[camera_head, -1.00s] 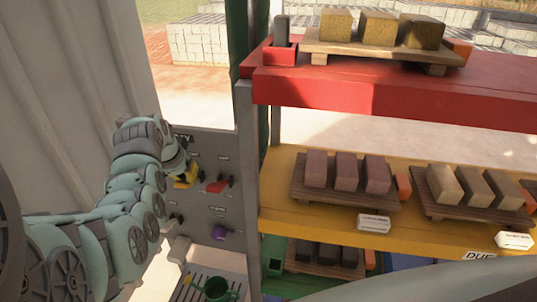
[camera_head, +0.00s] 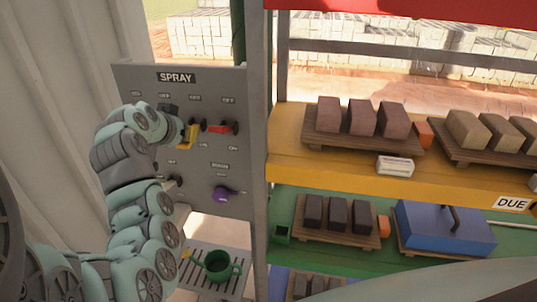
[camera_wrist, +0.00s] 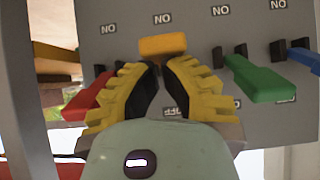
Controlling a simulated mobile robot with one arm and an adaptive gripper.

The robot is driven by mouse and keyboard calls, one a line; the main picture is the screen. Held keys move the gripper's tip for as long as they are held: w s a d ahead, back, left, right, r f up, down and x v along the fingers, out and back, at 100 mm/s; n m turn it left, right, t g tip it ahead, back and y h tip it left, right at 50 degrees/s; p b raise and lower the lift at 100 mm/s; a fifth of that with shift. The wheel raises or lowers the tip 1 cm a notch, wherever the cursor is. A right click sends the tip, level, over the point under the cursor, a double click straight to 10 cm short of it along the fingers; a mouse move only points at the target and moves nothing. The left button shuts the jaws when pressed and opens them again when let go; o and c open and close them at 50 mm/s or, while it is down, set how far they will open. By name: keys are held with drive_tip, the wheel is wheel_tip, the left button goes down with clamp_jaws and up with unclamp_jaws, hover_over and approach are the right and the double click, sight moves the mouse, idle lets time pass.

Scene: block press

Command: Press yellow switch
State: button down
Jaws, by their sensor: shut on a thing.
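The panel's yellow switch (camera_wrist: 163,45) shows in the wrist view right at the tips of my gripper (camera_wrist: 161,70). The yellow-ridged fingers are drawn together at its base, shut on it. Most of its lower part is hidden between and behind the fingers. In the head view my gripper (camera_head: 184,139) is at the grey panel (camera_head: 185,75), just left of the red switch (camera_head: 220,128). It mostly hides the yellow switch there, so I cannot tell that switch's position from this view.
The red switch (camera_wrist: 92,105) and a green switch (camera_wrist: 258,80) flank my fingers in the wrist view, with a blue switch (camera_wrist: 302,60) farther right. A purple knob (camera_head: 221,194) is lower on the panel. Shelves with blocks, including a yellow shelf (camera_head: 285,150), stand to the right.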

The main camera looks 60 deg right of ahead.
sight(184, 148)
drive_tip(key=shift+a+f+t+h+b, duration=0.1)
drive_tip(key=shift+f+t+h+b, duration=0.5)
drive_tip(key=shift+b, duration=2)
drive_tip(key=shift+f+t+h+b, duration=0.1)
drive_tip(key=shift+f+h+b, duration=1)
drive_tip(key=shift+b, duration=1.45)
drive_tip(key=b, duration=0.2)
drive_tip(key=shift+f+h+b, duration=0.15)
drive_tip(key=shift+h+b, duration=0.15)
drive_tip(key=shift+b, duration=0.55)
